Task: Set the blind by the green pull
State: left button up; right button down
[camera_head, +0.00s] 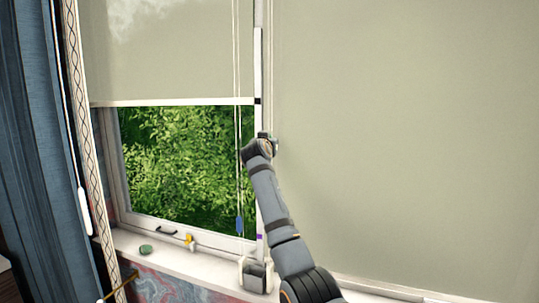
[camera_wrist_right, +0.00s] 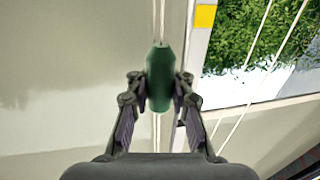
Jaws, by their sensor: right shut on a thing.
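The green pull (camera_wrist_right: 160,78) hangs on a white cord in the right wrist view, upright between the two fingers. My right gripper (camera_wrist_right: 160,90) is shut on it, one finger on each side. In the head view, my right gripper (camera_head: 262,145) is up by the post between the two windows, and the pull is hidden there. The left blind (camera_head: 180,60) is partly down, with its bottom bar (camera_head: 180,102) above open greenery. The right blind (camera_head: 400,130) hangs down almost to the sill. My left gripper is not in view.
A blue pull (camera_head: 239,225) hangs on cords left of my arm. A white strip with a black mark (camera_head: 257,101) and a purple mark (camera_head: 260,237) runs down the post. The sill (camera_head: 200,262) holds a green stone (camera_head: 145,249). A blue curtain (camera_head: 40,150) hangs at left.

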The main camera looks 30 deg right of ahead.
notch_tip(320, 180, up, 3)
jog(key=shift+a+f+p, duration=0.1)
jog(key=shift+f+p, duration=0.05)
jog(key=shift+p, duration=0.25)
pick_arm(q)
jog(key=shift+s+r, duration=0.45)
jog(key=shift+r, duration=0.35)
pick_arm(e)
jog(key=shift+r, duration=0.3)
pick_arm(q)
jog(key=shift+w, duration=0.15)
pick_arm(e)
jog(key=c, duration=1.6)
grip_release()
jog(key=o, duration=0.4)
jog(key=shift+s+a+r, duration=0.35)
jog(key=shift+s+a, duration=0.05)
jog(key=shift+s, duration=0.15)
jog(key=shift+o, duration=0.2)
jog(key=shift+w+d+f, duration=0.2)
jog(key=shift+w+f, duration=0.05)
jog(key=shift+f, duration=0.05)
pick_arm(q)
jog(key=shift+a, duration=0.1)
pick_arm(e)
jog(key=v, duration=1.2)
jog(key=shift+a+r, duration=0.15)
